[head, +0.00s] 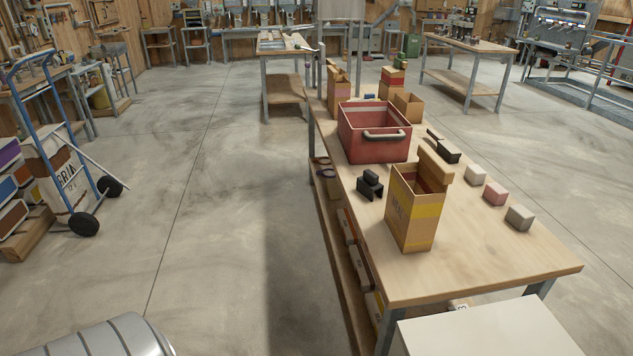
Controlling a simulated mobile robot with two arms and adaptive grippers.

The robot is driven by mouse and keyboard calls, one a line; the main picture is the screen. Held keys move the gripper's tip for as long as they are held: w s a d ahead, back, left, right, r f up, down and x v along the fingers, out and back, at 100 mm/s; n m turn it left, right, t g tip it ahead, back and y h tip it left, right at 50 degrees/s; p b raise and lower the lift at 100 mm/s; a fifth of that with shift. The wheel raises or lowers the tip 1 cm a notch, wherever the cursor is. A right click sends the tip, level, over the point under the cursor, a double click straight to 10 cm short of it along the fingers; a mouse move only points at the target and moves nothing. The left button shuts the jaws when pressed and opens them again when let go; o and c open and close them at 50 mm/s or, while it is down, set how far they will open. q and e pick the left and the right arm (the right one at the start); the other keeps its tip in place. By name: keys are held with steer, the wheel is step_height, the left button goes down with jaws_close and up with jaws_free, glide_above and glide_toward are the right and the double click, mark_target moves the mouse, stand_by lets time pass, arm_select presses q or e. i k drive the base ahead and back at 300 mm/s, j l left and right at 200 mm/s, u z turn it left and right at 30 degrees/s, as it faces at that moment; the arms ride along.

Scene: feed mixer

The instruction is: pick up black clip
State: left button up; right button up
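A black object with a raised block on top, which looks like the black clip (370,185), sits near the left edge of the wooden workbench (480,265). It is left of the open cardboard feed box and in front of the red bin. A second black object (447,150), longer and with a thin part sticking out at the back, lies right of the red bin. I cannot tell for sure which of the two is the clip. Neither of my grippers is in view.
Small blocks, pale (476,174), pink (495,193) and grey (519,217), line the right side.

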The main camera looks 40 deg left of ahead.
mark_target(368, 185)
steer(key=u, duration=1.05)
steer(key=z, duration=0.5)
steer(key=i+j+z, duration=0.15)
steer(key=j+z, duration=0.25)
steer(key=i+j+z, duration=0.15)
steer(key=j+z, duration=0.95)
steer(key=i+j, duration=0.05)
steer(key=j, duration=0.05)
